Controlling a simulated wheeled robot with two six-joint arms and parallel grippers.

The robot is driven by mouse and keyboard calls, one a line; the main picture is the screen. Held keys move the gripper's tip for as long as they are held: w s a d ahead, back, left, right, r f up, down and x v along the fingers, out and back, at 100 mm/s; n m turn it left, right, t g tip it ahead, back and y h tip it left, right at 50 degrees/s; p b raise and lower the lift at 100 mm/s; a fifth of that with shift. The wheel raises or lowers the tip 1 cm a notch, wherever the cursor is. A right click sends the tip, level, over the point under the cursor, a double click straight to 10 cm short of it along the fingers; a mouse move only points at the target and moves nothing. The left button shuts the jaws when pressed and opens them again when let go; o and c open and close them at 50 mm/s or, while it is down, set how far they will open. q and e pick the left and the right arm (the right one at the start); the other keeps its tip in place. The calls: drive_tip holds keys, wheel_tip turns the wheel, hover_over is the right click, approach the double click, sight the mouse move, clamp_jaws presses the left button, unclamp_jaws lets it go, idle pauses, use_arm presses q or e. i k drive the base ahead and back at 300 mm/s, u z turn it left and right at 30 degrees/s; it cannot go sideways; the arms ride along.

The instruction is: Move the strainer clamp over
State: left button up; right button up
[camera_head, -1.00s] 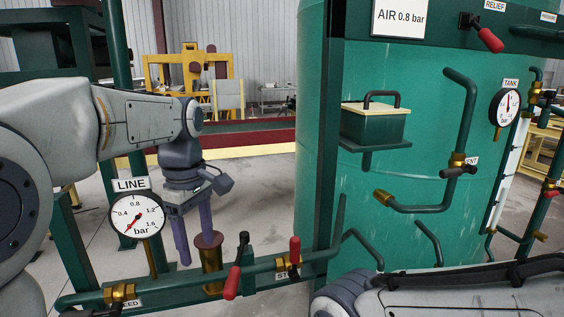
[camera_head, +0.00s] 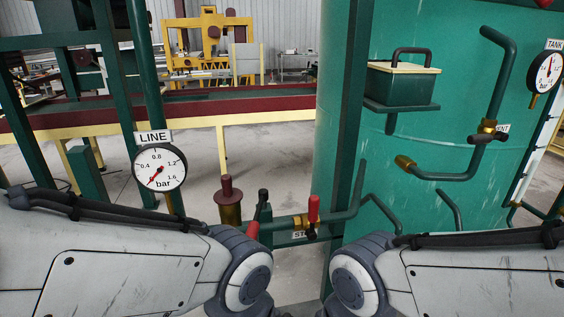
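A brass cylinder with a dark red knobbed top (camera_head: 229,202), which looks like the strainer, stands upright behind the pipe, left of centre. Just right of it is a lever with a black upper end (camera_head: 263,197) and a red lower grip (camera_head: 252,230), which may be the clamp; it slants, and my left arm partly covers its lower part. My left arm comes in from the left and my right arm from the right, their wrist joints close together at the bottom middle. Both grippers are out of the frame.
A red-handled valve (camera_head: 313,210) sits on the green pipe (camera_head: 345,214) right of the lever. The LINE gauge (camera_head: 159,167) stands at left, its needle low. The green tank (camera_head: 350,150) with pipes and a box (camera_head: 402,86) fills the right. Floor shows behind.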

sight(253, 227)
drive_tip(key=u, duration=0.5)
drive_tip(key=k, duration=1.1)
drive_tip(key=z, duration=0.65)
drive_tip(key=i, duration=1.2)
drive_tip(key=u, duration=0.15)
